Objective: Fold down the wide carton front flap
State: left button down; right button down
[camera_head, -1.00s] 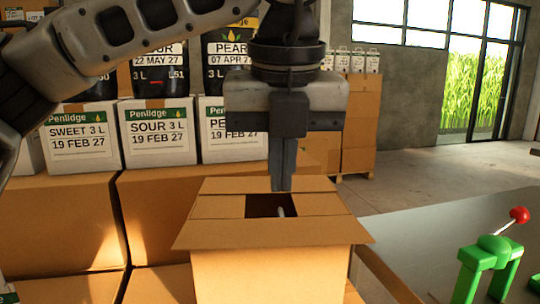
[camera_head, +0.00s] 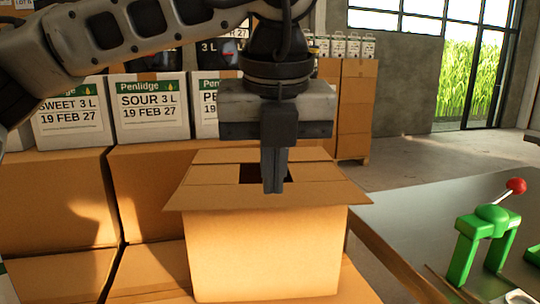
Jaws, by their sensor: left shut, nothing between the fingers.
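The brown carton (camera_head: 265,255) stands upright on other cartons in the middle of the view. Its wide front flap (camera_head: 225,198) lies nearly flat and juts out a little past the carton's front and sides. The other top flaps are folded inward, leaving a dark rectangular opening that my gripper partly covers. My left gripper (camera_head: 273,190) points straight down, its fingers shut and empty. In the picture its tips overlap the front flap near the flap's inner edge; I cannot tell whether they touch it. My right gripper is out of view.
A grey table (camera_head: 430,215) at right carries a green clamp device (camera_head: 480,235) with a red-knobbed lever (camera_head: 515,186). A taller carton stack (camera_head: 357,110) stands behind.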

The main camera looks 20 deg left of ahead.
pick_arm(q)
jog(key=w+a, duration=0.1)
jog(key=w, duration=0.1)
jog(key=w+a+p, duration=0.1)
jog(key=w, duration=0.1)
jog(key=w+a+p, duration=0.1)
jog(key=w, duration=0.2)
jog(key=shift+w+a, duration=0.1)
jog(key=shift+w+a+r+p, duration=0.1)
jog(key=shift+w+a+p, duration=0.15)
jog(key=shift+w+p, duration=0.25)
jog(key=shift+w+a+p, duration=0.2)
jog(key=shift+w+p, duration=0.1)
jog(key=shift+w, duration=0.35)
jog(key=shift+w+a+p, duration=0.3)
jog(key=shift+w+p, duration=0.15)
jog(key=shift+w, duration=0.25)
jog(key=w+p, duration=0.1)
jog(key=w+a+p, duration=0.1)
jog(key=w, duration=0.1)
jog(key=w+a, duration=0.1)
jog(key=shift+w+p, duration=0.35)
jog(key=shift+p, duration=0.05)
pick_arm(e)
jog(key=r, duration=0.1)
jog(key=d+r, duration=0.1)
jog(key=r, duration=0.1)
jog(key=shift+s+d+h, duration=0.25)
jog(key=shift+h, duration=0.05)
